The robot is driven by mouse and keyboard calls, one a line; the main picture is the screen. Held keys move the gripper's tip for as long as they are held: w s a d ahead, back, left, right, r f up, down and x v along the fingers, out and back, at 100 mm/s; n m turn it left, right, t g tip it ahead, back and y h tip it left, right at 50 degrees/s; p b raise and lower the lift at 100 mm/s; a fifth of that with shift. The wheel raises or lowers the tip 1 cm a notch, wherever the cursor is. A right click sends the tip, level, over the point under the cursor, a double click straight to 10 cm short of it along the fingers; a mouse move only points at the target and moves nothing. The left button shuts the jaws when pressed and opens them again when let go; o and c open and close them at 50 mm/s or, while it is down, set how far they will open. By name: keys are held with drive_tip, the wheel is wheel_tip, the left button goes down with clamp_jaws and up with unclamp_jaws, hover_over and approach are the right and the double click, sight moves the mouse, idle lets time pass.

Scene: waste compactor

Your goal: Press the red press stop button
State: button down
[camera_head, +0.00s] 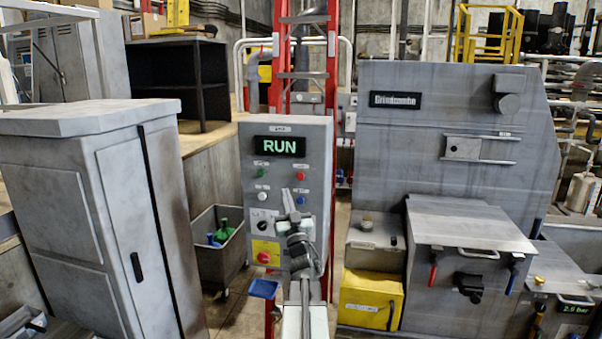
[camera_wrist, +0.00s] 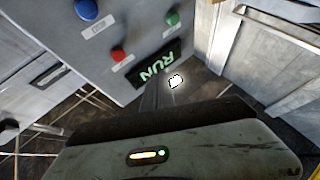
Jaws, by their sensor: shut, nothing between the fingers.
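A grey control panel (camera_head: 318,142) stands upright in the middle of the head view, with a lit RUN display (camera_head: 279,146). A small red button (camera_head: 300,174) sits below the display at the right, and it shows in the wrist view (camera_wrist: 118,54). A larger red button (camera_head: 264,256) sits on a yellow plate low on the panel. The labels are too small to read, so I cannot tell which is press stop. My gripper (camera_head: 287,193) is shut and empty in front of the panel. It overlaps the panel's lower middle in the head view; contact cannot be told.
Green (camera_head: 261,174), white (camera_head: 262,196) and blue (camera_head: 301,200) buttons and a dark rotary switch (camera_head: 262,224) share the panel. A grey cabinet (camera_head: 75,190) stands left, a bin with bottles (camera_head: 217,262) beside the panel, and the large grey machine (camera_head: 450,150) right.

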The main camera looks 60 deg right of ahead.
sight(300, 176)
drive_tip(key=shift+s+d+r+n+t, duration=0.1)
drive_tip(key=shift+s+r+n+t, duration=0.2)
drive_tip(key=shift+s+r+t, duration=0.55)
drive_tip(key=shift+s+f+g, duration=0.1)
drive_tip(key=shift+g, duration=0.15)
drive_tip(key=w+d, duration=0.1)
drive_tip(key=d, duration=0.4)
drive_tip(key=w+d, duration=0.1)
drive_tip(key=d, duration=0.2)
drive_tip(key=shift+w+d, duration=0.2)
drive_tip(key=shift+w, duration=0.15)
idle(1.1)
drive_tip(key=shift+d, duration=0.4)
